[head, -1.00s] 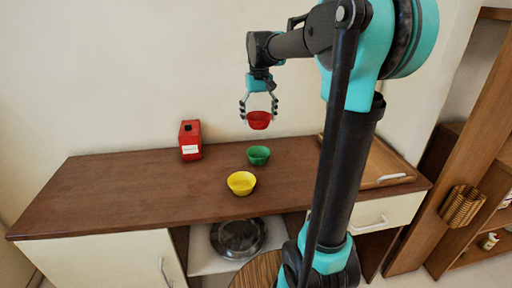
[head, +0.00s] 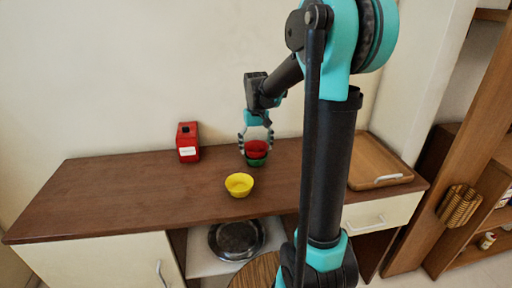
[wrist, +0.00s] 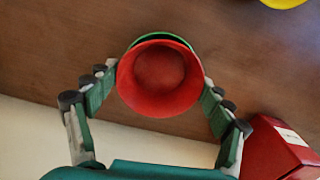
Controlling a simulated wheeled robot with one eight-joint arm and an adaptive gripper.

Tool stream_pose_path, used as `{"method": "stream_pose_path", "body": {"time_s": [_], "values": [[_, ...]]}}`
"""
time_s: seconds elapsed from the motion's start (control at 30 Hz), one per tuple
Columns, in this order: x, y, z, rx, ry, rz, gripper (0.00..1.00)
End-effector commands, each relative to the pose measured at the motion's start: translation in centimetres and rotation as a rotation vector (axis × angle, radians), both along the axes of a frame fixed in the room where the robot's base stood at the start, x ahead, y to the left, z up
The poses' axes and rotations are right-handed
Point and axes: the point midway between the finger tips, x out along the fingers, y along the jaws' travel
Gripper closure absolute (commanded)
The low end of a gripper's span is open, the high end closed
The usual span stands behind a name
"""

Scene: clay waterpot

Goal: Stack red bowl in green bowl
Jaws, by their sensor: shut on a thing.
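The red bowl (head: 256,147) is between the fingers of my gripper (head: 256,144), which is shut on it. In the wrist view the red bowl (wrist: 158,78) sits upright between the two finger pads (wrist: 158,92). The green bowl (head: 257,161) is directly below the red bowl in the head view, its lower part showing. In the wrist view only a green rim arc (wrist: 160,37) shows behind the red bowl. The red bowl overlaps the green bowl's opening; whether it rests on its inside cannot be told.
A yellow bowl (head: 239,184) stands in front on the brown counter (head: 120,202). A red box with a white label (head: 188,142) stands to the left. A wooden tray (head: 376,160) lies at the right. The counter's left part is clear.

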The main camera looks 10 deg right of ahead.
Motion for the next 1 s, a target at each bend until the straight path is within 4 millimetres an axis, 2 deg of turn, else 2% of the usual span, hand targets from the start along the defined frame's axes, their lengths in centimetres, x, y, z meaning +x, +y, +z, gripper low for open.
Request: {"method": "stream_pose_path", "body": {"time_s": [0.6,0.63,0.7,0.8,1.0], "values": [[0.0,0.0,-1.2,0.000,0.000,0.000,0.49],[0.0,0.0,-1.2,0.000,0.000,0.000,0.18],[0.0,0.0,-1.2,0.000,0.000,0.000,0.10],[0.0,0.0,-1.2,0.000,0.000,0.000,0.00],[0.0,0.0,-1.2,0.000,0.000,0.000,0.00]]}}
